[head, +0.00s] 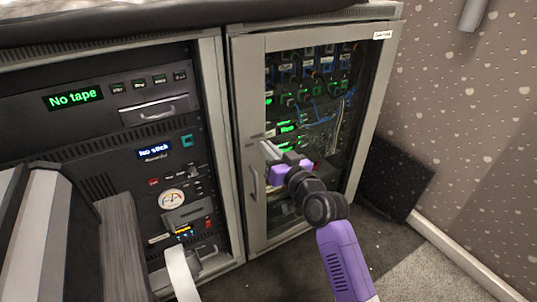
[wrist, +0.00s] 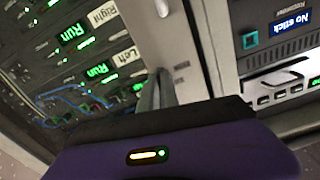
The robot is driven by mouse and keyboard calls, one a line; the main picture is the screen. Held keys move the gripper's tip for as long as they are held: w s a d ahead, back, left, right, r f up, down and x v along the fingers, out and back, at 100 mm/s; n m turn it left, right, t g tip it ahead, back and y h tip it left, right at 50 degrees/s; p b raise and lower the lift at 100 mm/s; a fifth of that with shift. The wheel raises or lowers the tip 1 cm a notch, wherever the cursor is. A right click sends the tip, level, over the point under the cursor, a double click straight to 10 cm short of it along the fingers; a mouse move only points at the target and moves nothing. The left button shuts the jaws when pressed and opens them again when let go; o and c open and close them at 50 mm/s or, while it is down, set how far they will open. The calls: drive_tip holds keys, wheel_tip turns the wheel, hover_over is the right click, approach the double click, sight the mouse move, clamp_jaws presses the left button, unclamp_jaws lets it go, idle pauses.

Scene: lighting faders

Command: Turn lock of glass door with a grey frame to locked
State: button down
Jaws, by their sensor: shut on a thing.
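The glass door (head: 330,110) with a grey frame (head: 250,90) stands closed on the right-hand cabinet in the head view. Its upright handle (head: 254,183) is on the left side of the frame. My gripper (head: 266,150) is at that left side, just above the handle. In the wrist view its fingers (wrist: 158,92) are close together against the frame (wrist: 185,45), beside small dark markings (wrist: 181,72). The gripper is shut on the lock, which the fingers hide almost fully. I cannot tell which way the lock is turned.
Left of the door is a rack with a "No tape" display (head: 74,98) and a "No stick" display (head: 155,153). Lit modules and cables show behind the glass. A dark panel (head: 392,178) leans by the wall at right. Some carpet (head: 400,250) is clear.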

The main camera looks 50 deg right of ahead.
drive_tip(key=shift+f+n+b, duration=0.1)
drive_tip(key=shift+n+b, duration=0.4)
drive_tip(key=shift+n, duration=0.5)
drive_tip(key=c, duration=1.6)
unclamp_jaws()
drive_tip(key=shift+s, duration=0.1)
drive_tip(key=p+v, duration=0.1)
drive_tip(key=v, duration=0.6)
drive_tip(key=shift+s+p, duration=0.35)
drive_tip(key=shift+p, duration=0.05)
drive_tip(key=shift+a, duration=0.1)
